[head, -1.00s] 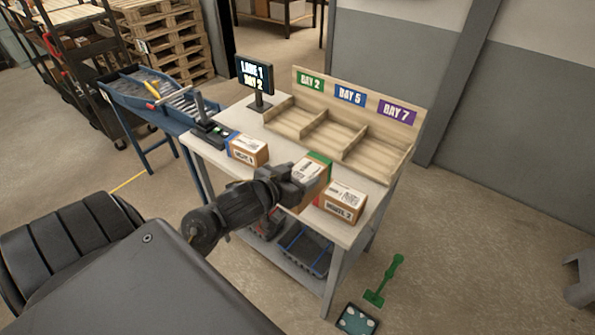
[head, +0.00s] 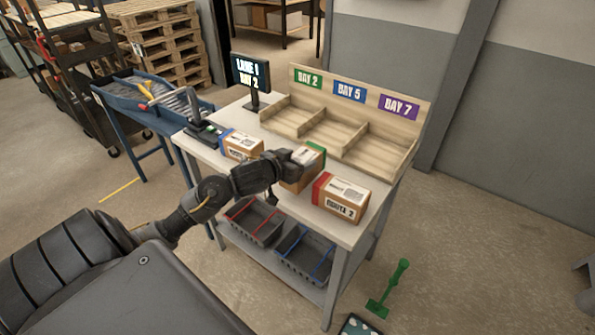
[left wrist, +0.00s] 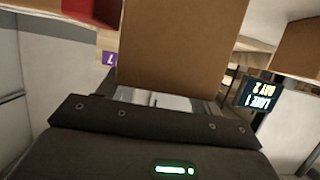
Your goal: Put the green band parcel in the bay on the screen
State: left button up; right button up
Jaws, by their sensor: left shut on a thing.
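The green band parcel (head: 303,172) is a brown box with a green stripe and a white label. My left gripper (head: 287,167) is shut on it, at its near left side, over the table between the two other parcels. In the left wrist view the parcel's plain brown face (left wrist: 183,45) fills the top middle, against the jaws (left wrist: 165,98). I cannot tell whether it touches the table top. The screen (head: 252,76) reads LANE 1, BAY 2. The BAY 2 compartment (head: 287,118), under the green sign (head: 308,79), is empty. My right gripper is not in view.
The red band parcel (head: 341,198) stands close to the right, the blue band parcel (head: 241,146) to the left. Wooden dividers separate BAY 2 from the empty BAY 5 (head: 328,136) and BAY 7 (head: 372,156). A scanner stand (head: 205,131) is at the table's left edge.

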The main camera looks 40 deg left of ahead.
pick_arm(q)
jog(key=shift+w+a+f, duration=0.1)
jog(key=shift+f, duration=0.8)
jog(key=shift+w+a+f, duration=0.1)
jog(key=shift+f, duration=0.8)
jog(key=shift+f+b, duration=0.2)
jog(key=shift+b, duration=0.1)
jog(key=o, duration=1.2)
